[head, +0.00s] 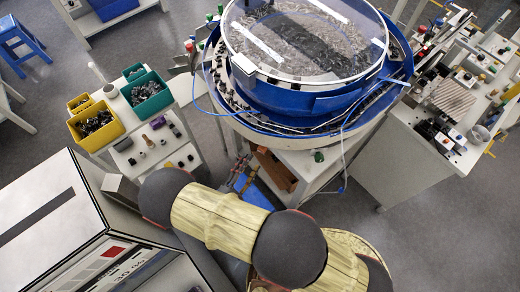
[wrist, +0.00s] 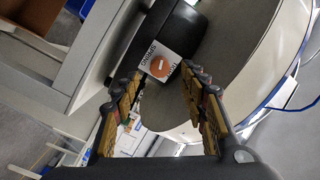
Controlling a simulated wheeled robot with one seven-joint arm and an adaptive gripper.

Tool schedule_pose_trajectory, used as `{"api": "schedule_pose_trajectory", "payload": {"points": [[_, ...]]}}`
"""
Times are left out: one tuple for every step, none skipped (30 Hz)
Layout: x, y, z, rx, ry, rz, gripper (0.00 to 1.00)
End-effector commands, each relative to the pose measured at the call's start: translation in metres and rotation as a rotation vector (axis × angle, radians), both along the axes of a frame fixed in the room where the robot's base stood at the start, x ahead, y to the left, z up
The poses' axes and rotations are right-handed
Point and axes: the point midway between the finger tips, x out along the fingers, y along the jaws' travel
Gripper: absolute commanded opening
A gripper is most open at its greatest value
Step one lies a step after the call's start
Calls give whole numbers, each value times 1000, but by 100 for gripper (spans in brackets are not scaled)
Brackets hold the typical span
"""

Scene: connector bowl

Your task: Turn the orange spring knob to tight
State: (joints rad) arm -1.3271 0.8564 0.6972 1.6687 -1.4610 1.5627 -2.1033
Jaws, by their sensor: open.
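In the wrist view the orange knob (wrist: 159,66) is a small round disc with a pale line across it. The knob seems a little beyond the fingertips; I cannot tell the exact gap. In the head view I cannot make out the knob.
The large blue bowl feeder (head: 310,100) with a clear lid stands beyond my arm. A side table (head: 185,98) holds yellow and green bins (head: 148,99) at left. A white machine cabinet (head: 60,225) is close at lower left. A workbench (head: 425,155) stands right.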

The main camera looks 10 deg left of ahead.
Motion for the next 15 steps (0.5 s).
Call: {"api": "schedule_pose_trajectory", "payload": {"points": [[5,-2,0,-3,1,-2,43],[8,-4,-1,-3,1,-2,43],[13,-6,-1,-2,0,-4,43],[18,-8,-1,-2,0,-6,43],[22,-10,-1,-1,0,-5,43],[28,-12,-1,-1,1,-6,43],[32,-14,-1,-1,1,-6,43],[37,-15,-1,0,0,-6,43],[42,-18,-1,0,0,-7,43],[46,-19,0,0,0,-6,43],[50,-20,0,0,0,-6,43],[54,-22,0,1,0,-6,43],[57,-23,0,1,0,-5,43],[60,-24,0,1,0,-5,43],[63,-25,0,1,0,-6,43]]}}
